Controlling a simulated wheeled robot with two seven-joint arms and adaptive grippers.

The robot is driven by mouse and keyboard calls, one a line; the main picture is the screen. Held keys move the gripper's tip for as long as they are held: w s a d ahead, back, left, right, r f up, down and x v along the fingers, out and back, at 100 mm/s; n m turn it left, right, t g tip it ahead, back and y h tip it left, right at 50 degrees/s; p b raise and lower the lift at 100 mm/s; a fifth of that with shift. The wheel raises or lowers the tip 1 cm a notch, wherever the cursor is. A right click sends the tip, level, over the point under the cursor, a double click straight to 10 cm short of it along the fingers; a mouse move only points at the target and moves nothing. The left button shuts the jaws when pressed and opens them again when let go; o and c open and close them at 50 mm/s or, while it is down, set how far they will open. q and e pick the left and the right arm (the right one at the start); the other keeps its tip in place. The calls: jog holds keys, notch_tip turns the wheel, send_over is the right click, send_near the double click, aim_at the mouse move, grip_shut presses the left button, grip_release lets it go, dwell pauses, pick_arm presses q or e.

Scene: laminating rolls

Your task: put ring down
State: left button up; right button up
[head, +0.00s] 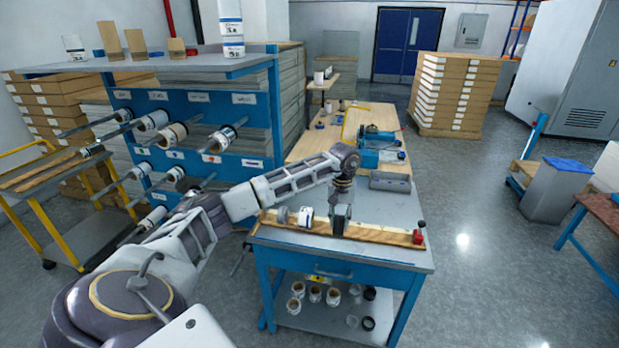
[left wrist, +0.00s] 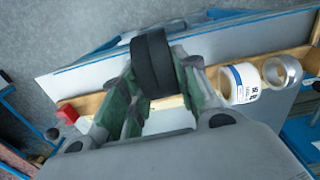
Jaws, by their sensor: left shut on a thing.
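My left gripper (head: 341,205) reaches down over the blue workbench (head: 392,257). In the left wrist view, its green-padded fingers (left wrist: 155,98) are shut on a black ring (left wrist: 153,66). The ring stands on edge between the fingertips, over or at the wooden trough (head: 380,234); I cannot tell whether it touches the wood. In the trough, a white labelled roll (head: 306,217) lies to the ring's left in the head view, with a silver-grey ring (head: 283,215) beyond it. Both also show in the wrist view, the roll (left wrist: 240,84) and the silver ring (left wrist: 282,73). My right gripper is out of view.
A red block (head: 418,237) sits at the trough's right end. Several white rolls and black rings (head: 368,323) lie on the bench's lower shelf. A blue rack (head: 200,110) with rolls on rods stands at left.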

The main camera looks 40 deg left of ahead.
pick_arm(q)
jog(key=w+a+r+n, duration=0.1)
jog(key=a+r+n, duration=0.1)
jog(key=a+r, duration=0.3)
jog(key=w+a+r+n, duration=0.1)
jog(key=a+r+n, duration=0.1)
jog(key=a, duration=0.5)
jog(key=shift+d+f+b, duration=0.15)
jog(key=shift+f+b, duration=2.7)
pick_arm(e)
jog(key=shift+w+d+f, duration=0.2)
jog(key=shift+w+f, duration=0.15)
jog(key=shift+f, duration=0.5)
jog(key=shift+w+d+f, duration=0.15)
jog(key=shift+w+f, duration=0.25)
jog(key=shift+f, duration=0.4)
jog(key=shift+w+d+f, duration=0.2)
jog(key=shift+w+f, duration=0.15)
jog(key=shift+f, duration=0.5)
pick_arm(q)
jog(key=shift+f+b, duration=0.5)
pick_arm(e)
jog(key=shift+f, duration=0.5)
